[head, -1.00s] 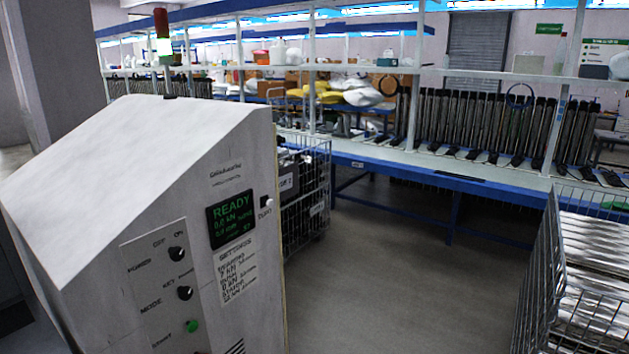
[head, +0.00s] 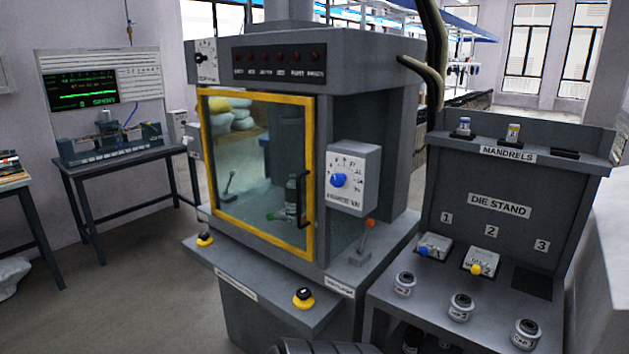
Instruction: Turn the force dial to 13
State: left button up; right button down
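A white dial box (head: 358,203) is fixed to the front right of a grey press cabinet. It has a blue knob (head: 339,180) with marks around it and a dark label below; the numbers and the label are too small to read surely. Another white dial plate with a dark knob (head: 203,62) sits at the cabinet's upper left corner. I cannot tell from the lettering which is the force dial. Neither of my grippers shows in the head view. A dark ribbed part at the bottom edge may be mine.
The press has a yellow-framed glass door (head: 258,170), shut, and a red-tipped lever (head: 367,235). Yellow-and-black buttons (head: 304,298) sit on its front ledge. A die stand (head: 500,205) stands at right, a test bench (head: 110,148) at left. Floor is clear at front left.

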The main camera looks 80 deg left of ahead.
aim_at(337, 180)
jog(key=u, duration=2.55)
